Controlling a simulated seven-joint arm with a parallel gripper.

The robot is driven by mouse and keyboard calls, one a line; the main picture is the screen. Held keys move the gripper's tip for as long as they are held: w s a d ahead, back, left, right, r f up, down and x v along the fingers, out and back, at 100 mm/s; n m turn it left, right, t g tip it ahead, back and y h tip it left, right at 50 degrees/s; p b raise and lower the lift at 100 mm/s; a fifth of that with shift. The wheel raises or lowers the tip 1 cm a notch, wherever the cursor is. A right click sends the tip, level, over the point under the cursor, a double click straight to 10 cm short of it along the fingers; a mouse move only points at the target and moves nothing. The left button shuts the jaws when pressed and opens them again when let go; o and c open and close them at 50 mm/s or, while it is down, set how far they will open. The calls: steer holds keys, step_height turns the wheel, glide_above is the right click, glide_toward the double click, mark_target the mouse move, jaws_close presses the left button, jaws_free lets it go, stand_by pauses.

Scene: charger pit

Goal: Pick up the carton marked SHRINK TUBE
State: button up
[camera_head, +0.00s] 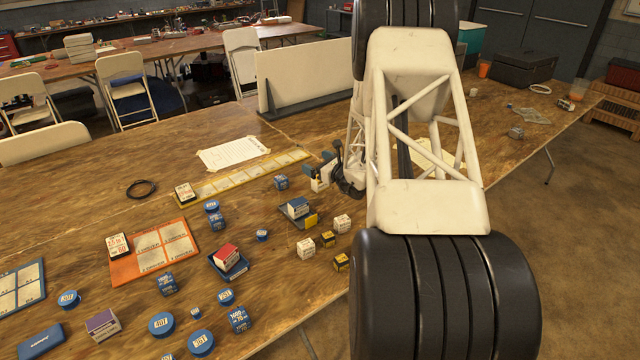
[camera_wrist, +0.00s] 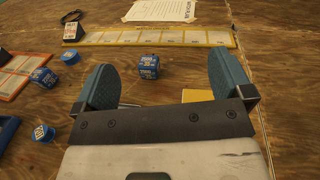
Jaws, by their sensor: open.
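I cannot read SHRINK TUBE on any carton, so I cannot tell which one bears it. Small cartons in the head view include a red-topped one (camera_head: 227,256), a blue-topped one (camera_head: 298,207), a purple one (camera_head: 102,325), white ones (camera_head: 306,248) and black-yellow ones (camera_head: 341,262). My gripper (camera_head: 322,172) is low over the table right of the yellow-edged tray, partly hidden by my arm. In the wrist view its blue fingers (camera_wrist: 160,68) are spread wide with nothing held. A blue cube (camera_wrist: 149,66) lies on the table ahead, between the fingertips in that picture.
The yellow-edged tray (camera_wrist: 85,39) and a white sheet (camera_head: 232,153) lie beyond the gripper. An orange tray (camera_head: 153,250), blue round tins (camera_head: 162,323) and blue cubes (camera_head: 167,284) crowd the left and front. A white upright panel (camera_head: 305,78) stands behind.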

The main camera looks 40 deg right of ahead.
steer(key=d+f+m+h, duration=0.2)
steer(key=d+f, duration=0.1)
steer(key=d, duration=0.2)
steer(key=shift+s+d+f+m+t+h, duration=0.25)
steer(key=shift+s+f+m+t+h, duration=0.05)
steer(key=shift+s+f+m, duration=0.1)
step_height(320, 180, down, 8)
steer(key=shift+r, duration=0.1)
steer(key=shift+w, duration=0.65)
steer(key=shift+w+a, duration=0.15)
steer(key=shift+w, duration=2.95)
